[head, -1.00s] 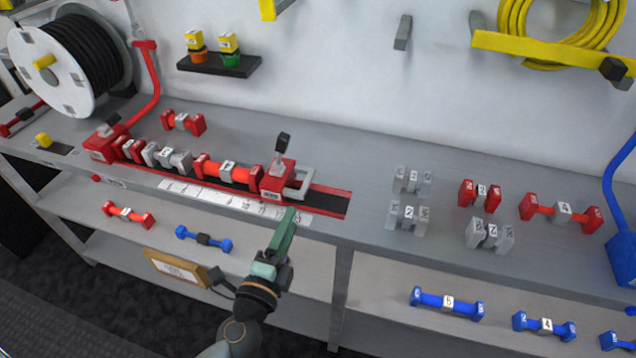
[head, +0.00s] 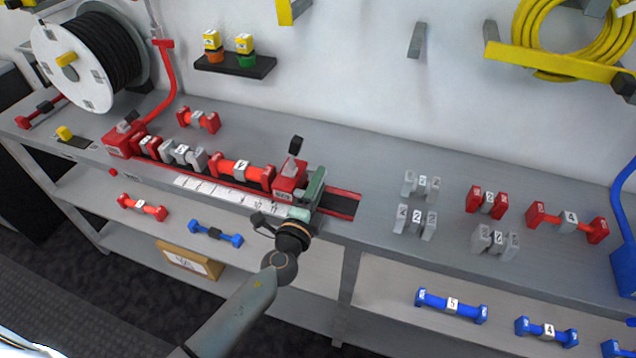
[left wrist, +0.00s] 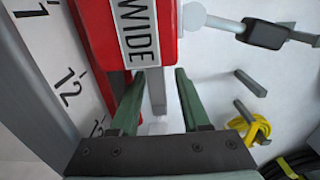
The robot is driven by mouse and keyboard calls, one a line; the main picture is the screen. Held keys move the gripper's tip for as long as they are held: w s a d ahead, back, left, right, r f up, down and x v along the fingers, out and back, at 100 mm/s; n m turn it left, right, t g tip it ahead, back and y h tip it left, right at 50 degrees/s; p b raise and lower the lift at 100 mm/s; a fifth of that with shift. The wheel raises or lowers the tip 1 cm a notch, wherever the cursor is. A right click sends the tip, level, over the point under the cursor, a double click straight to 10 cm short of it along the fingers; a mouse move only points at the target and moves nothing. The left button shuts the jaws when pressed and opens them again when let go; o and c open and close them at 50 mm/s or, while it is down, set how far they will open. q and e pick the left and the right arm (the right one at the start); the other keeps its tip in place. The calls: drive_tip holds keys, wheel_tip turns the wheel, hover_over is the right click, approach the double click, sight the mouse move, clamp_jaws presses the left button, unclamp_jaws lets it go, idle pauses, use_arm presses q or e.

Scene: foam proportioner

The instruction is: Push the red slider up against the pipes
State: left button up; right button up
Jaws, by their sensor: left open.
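The red slider (head: 288,181) sits on the red-edged rail, with a black-tipped lever on top. In the left wrist view it is the red block (left wrist: 105,35) labelled "WIDE". The row of pipes on the rail lies to its left; the nearest is a red pipe (head: 241,170). I cannot tell whether slider and pipe touch. My left gripper (head: 314,188) is at the slider's right side, over the rail. In the left wrist view its green fingers (left wrist: 160,100) are open, with the slider's grey handle between them, partly hidden. My right gripper is not in view.
A white ruler strip (head: 235,195) runs along the bench front. The dark rail (head: 340,205) is empty right of the gripper. Several loose grey and red pipes (head: 567,222) stand on the bench at the right. A cable reel (head: 80,62) stands at the far left.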

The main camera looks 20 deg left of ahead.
use_arm(q)
clamp_jaws()
idle(0.3)
drive_tip(key=shift+a, duration=0.1)
idle(1.0)
